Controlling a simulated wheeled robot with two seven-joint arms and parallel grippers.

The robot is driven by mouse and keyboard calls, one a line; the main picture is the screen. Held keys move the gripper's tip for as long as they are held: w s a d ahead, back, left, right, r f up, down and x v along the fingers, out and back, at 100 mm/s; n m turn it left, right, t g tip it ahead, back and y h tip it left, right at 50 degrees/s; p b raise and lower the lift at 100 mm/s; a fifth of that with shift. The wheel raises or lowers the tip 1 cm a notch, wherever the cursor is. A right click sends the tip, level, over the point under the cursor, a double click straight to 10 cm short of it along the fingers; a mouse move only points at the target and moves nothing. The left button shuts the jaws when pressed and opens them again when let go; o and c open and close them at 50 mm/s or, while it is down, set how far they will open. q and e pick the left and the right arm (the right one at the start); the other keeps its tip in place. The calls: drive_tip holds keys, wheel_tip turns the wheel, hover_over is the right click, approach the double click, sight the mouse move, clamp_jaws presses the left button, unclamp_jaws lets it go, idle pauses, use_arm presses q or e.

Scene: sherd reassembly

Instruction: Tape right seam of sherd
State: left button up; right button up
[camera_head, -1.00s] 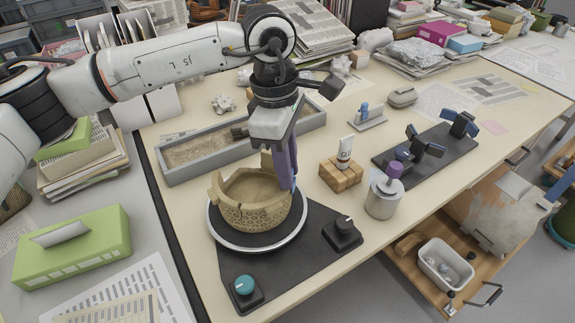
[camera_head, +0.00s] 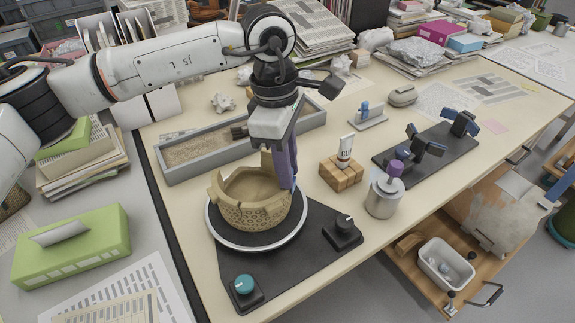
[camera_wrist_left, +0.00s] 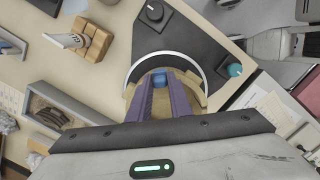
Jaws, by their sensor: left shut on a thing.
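The tan, patterned pot (camera_head: 252,208) stands on the round turntable (camera_head: 216,235), its rim uneven and broken. A raised sherd (camera_head: 266,162) shows at the rim's far side, next to my gripper. My left gripper (camera_head: 288,184) points down at the pot's right wall, its purple fingers close together. In the left wrist view, the fingers (camera_wrist_left: 165,92) are shut on a small blue piece of tape (camera_wrist_left: 160,78) at the pot wall. The fingers hide the seam, and I cannot tell whether the tape touches it. My right gripper is not in view.
A dark base with a black knob (camera_head: 343,225) and a teal knob (camera_head: 244,284) surrounds the turntable. A sand tray (camera_head: 180,170) lies behind. A tube on a wooden block (camera_head: 341,175), a metal jar (camera_head: 384,198) and a blue tape dispenser (camera_head: 366,115) stand to the right.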

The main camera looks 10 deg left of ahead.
use_arm(q)
drive_tip(key=shift+f, duration=0.1)
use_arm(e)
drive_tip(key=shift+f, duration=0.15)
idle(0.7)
use_arm(q)
drive_tip(key=o, duration=0.8)
drive_tip(key=shift+r, duration=0.35)
drive_tip(key=r, duration=0.6)
drive_tip(key=a+r, duration=0.1)
drive_tip(key=r, duration=0.2)
drive_tip(key=shift+r, duration=0.3)
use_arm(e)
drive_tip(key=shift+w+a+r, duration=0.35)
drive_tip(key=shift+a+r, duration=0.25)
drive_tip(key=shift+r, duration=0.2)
